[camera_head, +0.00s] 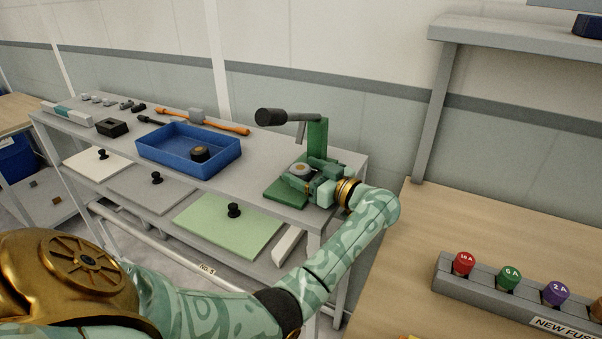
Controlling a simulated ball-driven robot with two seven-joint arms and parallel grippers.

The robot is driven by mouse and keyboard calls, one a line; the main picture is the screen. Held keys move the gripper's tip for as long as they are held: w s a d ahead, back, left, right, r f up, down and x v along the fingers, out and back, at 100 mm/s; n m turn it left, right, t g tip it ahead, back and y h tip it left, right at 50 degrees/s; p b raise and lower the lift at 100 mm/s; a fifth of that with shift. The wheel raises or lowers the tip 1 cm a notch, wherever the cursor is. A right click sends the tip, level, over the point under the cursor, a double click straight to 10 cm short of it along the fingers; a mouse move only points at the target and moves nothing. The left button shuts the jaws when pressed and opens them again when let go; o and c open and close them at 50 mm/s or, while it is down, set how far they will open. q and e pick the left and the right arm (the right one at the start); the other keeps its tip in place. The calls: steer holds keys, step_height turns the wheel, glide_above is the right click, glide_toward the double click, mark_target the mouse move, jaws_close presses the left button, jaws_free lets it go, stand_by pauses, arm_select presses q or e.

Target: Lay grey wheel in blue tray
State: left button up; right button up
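The grey wheel (301,170), with a yellowish centre, is at the green clamp fixture (284,192) on the right end of the grey bench. My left gripper (306,178) is right at the wheel, its fingers close beside it. I cannot tell whether they grip it or only stand around it, or whether the wheel is lifted off the fixture. The blue tray (225,167) stands left of the fixture on the bench. A dark wheel (200,153) with a yellowish centre lies in its right part. My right gripper is out of view.
The fixture's upright and black-handled lever (285,117) rise behind my gripper. An orange rod (225,126) lies behind the tray, and a black block (112,127) stands left of it. A wooden table with a fuse rack (510,296) is at right. Bench top between tray and fixture is clear.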

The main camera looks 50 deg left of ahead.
arm_select(q)
steer(key=c, duration=1.1)
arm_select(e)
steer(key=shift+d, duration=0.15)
arm_select(q)
steer(key=shift+r, duration=0.1)
steer(key=shift+r, duration=0.25)
steer(key=shift+r+p, duration=0.45)
steer(key=shift+p, duration=0.1)
steer(key=d, duration=0.5)
steer(key=d+p, duration=0.1)
steer(key=d, duration=0.1)
steer(key=shift+w+d+f, duration=0.15)
steer(key=shift+w+d, duration=0.15)
steer(key=shift+d, duration=0.1)
step_height(320, 180, up, 14)
steer(key=p, duration=0.4)
steer(key=shift+d+f, duration=0.1)
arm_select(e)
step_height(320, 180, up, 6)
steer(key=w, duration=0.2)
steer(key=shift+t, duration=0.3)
arm_select(q)
steer(key=shift+f, duration=0.1)
